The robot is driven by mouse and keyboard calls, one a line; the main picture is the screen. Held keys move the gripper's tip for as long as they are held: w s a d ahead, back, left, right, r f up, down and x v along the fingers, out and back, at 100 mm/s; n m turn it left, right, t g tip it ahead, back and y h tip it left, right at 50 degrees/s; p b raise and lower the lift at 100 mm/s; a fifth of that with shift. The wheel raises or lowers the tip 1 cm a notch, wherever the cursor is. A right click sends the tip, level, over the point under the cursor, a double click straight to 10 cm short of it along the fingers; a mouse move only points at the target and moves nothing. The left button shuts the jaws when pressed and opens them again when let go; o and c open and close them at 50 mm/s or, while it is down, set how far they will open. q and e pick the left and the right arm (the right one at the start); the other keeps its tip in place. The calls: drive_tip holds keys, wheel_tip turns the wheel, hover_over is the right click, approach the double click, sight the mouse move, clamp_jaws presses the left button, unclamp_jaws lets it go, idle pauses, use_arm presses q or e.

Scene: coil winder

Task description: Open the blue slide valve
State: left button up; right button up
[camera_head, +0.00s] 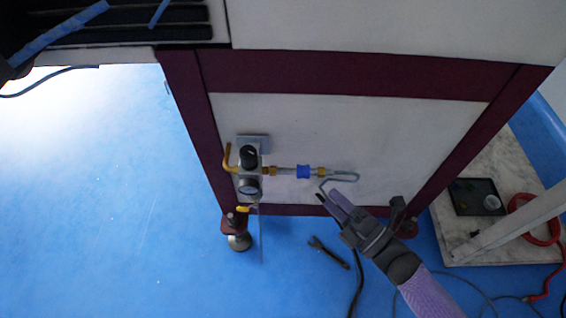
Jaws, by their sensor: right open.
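The blue slide valve (304,171) is a short blue sleeve on a thin horizontal metal line, between two brass fittings, in front of the white machine panel. The line runs from a regulator with a round gauge (249,187) on its left to a thin hose (345,177) on its right. My right gripper (328,195) comes in from the lower right. It is open, and its fingertips are below and to the right of the valve, apart from it and close to the hose loop. I see nothing between the fingers. My left gripper does not show.
The dark red machine frame (340,75) surrounds the panel, with feet on the blue floor (120,200). A yellow lever (244,208) sits below the regulator. A dark tool (328,252) and cables lie on the floor. A marble-look slab (470,235) with a black tray (476,196) is at right.

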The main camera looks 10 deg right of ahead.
sight(303, 170)
drive_tip(key=b+x, duration=0.2)
drive_tip(key=x, duration=0.7)
drive_tip(key=shift+w+b, duration=0.15)
drive_tip(key=shift+b, duration=0.2)
drive_tip(key=shift+w, duration=0.1)
drive_tip(key=shift+c, duration=0.9)
drive_tip(key=c, duration=0.5)
clamp_jaws()
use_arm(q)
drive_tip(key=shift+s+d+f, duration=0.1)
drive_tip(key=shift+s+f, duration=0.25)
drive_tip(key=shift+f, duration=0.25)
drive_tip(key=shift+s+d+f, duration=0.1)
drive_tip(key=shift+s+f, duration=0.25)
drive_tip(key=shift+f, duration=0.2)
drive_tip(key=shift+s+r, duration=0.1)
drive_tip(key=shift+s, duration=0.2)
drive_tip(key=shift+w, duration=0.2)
